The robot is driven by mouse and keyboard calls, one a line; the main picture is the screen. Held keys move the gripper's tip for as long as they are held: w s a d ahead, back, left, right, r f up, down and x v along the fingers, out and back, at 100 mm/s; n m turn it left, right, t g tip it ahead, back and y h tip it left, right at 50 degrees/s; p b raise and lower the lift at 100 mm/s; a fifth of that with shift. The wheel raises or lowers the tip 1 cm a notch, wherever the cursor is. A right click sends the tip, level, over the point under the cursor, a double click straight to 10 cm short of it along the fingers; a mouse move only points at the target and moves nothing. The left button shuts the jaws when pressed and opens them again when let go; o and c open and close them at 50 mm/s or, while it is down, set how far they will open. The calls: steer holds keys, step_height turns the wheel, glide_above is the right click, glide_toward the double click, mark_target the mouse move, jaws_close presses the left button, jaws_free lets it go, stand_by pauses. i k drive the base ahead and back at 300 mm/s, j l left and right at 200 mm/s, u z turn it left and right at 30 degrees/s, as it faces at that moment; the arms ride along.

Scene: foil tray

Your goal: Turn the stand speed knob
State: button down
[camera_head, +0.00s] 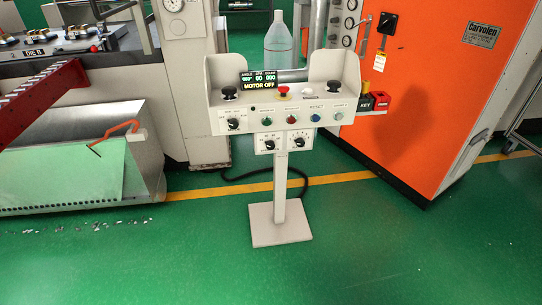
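A beige control stand (281,195) stands upright on a square base plate on the green floor. Its panel has a black rotary knob (233,124) at the left. A small box below the panel carries two more dark knobs, a left one (269,144) and a right one (299,142). The labels are too small to read, so I cannot tell which knob is the stand speed knob. A display (258,81) reads MOTOR OFF. My gripper is not in view.
The panel also has a red mushroom button (283,90), two black palm buttons and several coloured buttons. An orange cabinet (450,110) stands close on the right, a pale machine (70,160) on the left. The green floor in front of the stand is clear.

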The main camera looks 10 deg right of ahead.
mark_target(270, 145)
steer(key=i+j+z, duration=0.35)
steer(key=i+z, duration=0.15)
steer(key=i+j+z, duration=0.55)
steer(key=z, duration=0.15)
